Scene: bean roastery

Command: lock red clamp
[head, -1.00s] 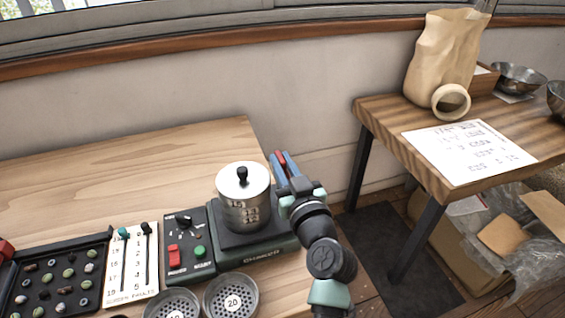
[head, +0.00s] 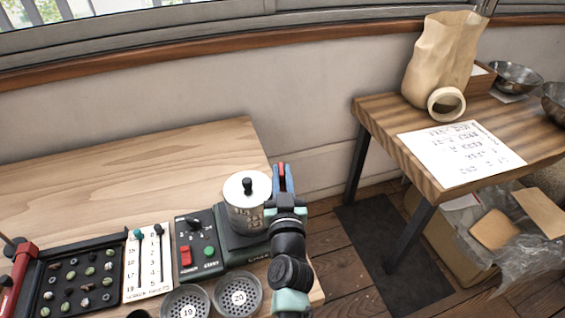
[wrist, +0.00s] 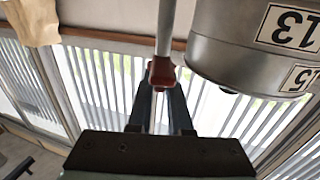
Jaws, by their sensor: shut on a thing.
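My gripper (head: 281,180) is at the right side of the metal canister (head: 243,212), fingers pointing away from me. It is shut on a small red piece (wrist: 162,73), which sits on a pale grey rod (wrist: 166,30) in the wrist view. In the head view the red piece (head: 281,170) shows between the blue fingers. The far end of the rod is out of the wrist view. I cannot tell whether this piece belongs to a clamp. Another red, clamp-like object (head: 20,268) with a dark rod is at the bench's left, partly cut off.
The canister (wrist: 255,45) is close right of the fingers in the wrist view. A switch panel (head: 198,243), slider card (head: 148,262), bean tray (head: 38,289) and perforated cups (head: 238,294) crowd the bench front. The bench (head: 130,180) is clear behind. A side table (head: 390,115) stands right.

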